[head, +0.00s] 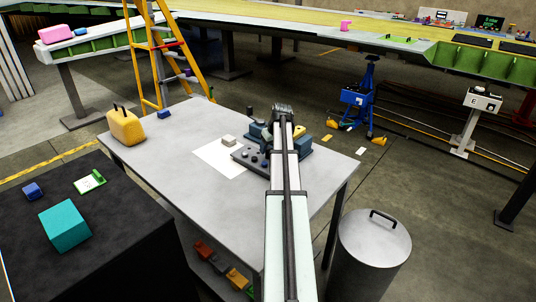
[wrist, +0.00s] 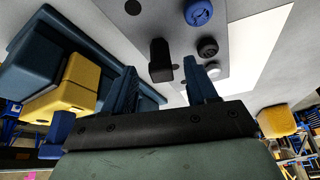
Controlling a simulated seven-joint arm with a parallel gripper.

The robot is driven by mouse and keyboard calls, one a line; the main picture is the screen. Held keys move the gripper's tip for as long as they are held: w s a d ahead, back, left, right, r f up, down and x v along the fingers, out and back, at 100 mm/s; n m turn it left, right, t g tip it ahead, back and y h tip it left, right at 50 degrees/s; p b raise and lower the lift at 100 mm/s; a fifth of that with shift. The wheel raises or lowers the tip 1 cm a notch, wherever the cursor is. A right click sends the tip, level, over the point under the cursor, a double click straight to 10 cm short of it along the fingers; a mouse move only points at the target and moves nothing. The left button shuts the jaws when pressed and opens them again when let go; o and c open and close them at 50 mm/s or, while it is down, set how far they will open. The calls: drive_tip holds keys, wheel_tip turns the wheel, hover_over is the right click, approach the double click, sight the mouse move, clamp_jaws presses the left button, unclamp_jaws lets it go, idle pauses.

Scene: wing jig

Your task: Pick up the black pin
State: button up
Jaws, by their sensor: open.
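The black pin (wrist: 160,58) stands up from a grey plate (wrist: 225,20) in the wrist view. My gripper (wrist: 163,72) is open, with its two dark blue fingers apart. In the picture the pin shows in the gap between the fingertips, clear of both, nearer the middle than either side. I cannot tell whether it is between the fingers or beyond them. In the head view the plate (head: 241,156) lies on the grey table, and my arm hides part of it, my fingers and the black pin.
Beside the black pin are a blue knob (wrist: 199,12), a black knob (wrist: 207,47) and a pale one (wrist: 212,70). A dark blue fixture with a yellow block (wrist: 65,95) is close on the left. White paper (head: 216,160) lies left of the plate; the table's left is mostly clear.

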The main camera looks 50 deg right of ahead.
sight(269, 148)
drive_tip(key=shift+x, duration=1.6)
drive_tip(key=c, duration=1.1)
drive_tip(key=shift+o, duration=0.2)
drive_tip(key=shift+r, duration=0.1)
